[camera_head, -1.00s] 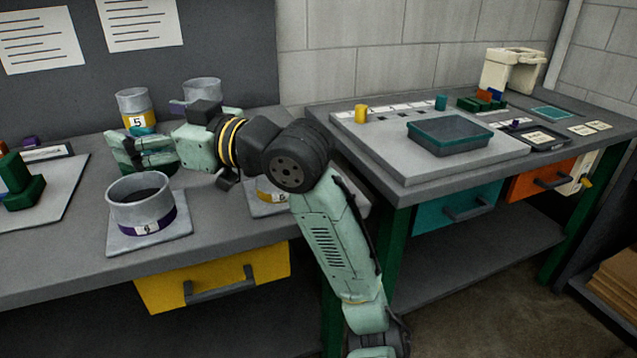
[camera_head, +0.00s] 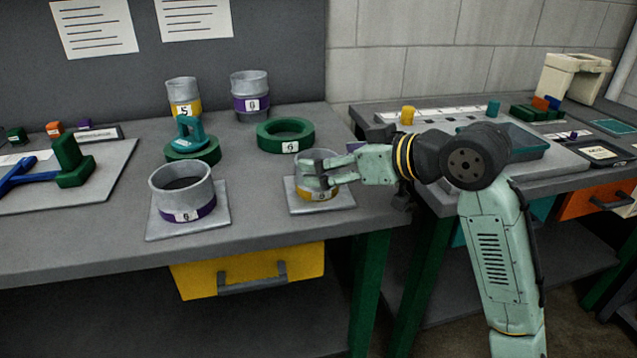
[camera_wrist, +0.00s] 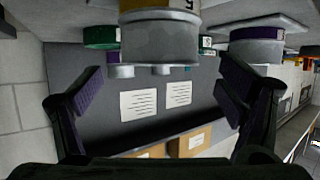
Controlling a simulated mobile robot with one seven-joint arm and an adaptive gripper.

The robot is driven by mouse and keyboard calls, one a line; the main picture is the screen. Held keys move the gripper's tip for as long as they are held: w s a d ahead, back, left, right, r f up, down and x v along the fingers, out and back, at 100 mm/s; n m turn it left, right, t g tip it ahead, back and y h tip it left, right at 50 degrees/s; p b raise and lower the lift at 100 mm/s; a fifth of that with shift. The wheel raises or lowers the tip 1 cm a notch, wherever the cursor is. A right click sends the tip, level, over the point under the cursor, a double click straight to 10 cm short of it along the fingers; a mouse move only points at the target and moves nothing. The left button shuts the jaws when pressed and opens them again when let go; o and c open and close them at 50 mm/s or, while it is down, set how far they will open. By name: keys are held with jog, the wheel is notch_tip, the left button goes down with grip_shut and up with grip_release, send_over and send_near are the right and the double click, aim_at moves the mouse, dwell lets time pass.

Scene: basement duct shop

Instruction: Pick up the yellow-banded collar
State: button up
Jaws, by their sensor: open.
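A short grey collar with a yellow band (camera_head: 318,195) stands on a grey plate at the bench's right front in the head view. My gripper (camera_head: 322,170) is at this collar, its fingers overlapping the upper part and hiding some of it. In the wrist view, which is upside down, a yellow-banded collar (camera_wrist: 160,42) shows at the top, between the open fingers (camera_wrist: 163,92) in the picture. No finger visibly touches it there. A taller yellow-banded collar (camera_head: 184,97), labelled 5, stands at the back of the bench.
Purple-banded collars stand on the front left plate (camera_head: 182,197) and at the back (camera_head: 250,95). A green ring (camera_head: 285,136) lies behind my gripper; another green ring (camera_head: 193,155) carries a teal piece (camera_head: 190,130). The right bench holds a dark tray (camera_head: 525,145).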

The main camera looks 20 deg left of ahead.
jog(key=x, duration=0.4)
jog(key=shift+a+f+p, duration=0.2)
jog(key=shift+f+p, duration=0.1)
jog(key=c, duration=1.3)
jog(key=shift+c, duration=0.4)
jog(key=shift+r, duration=0.1)
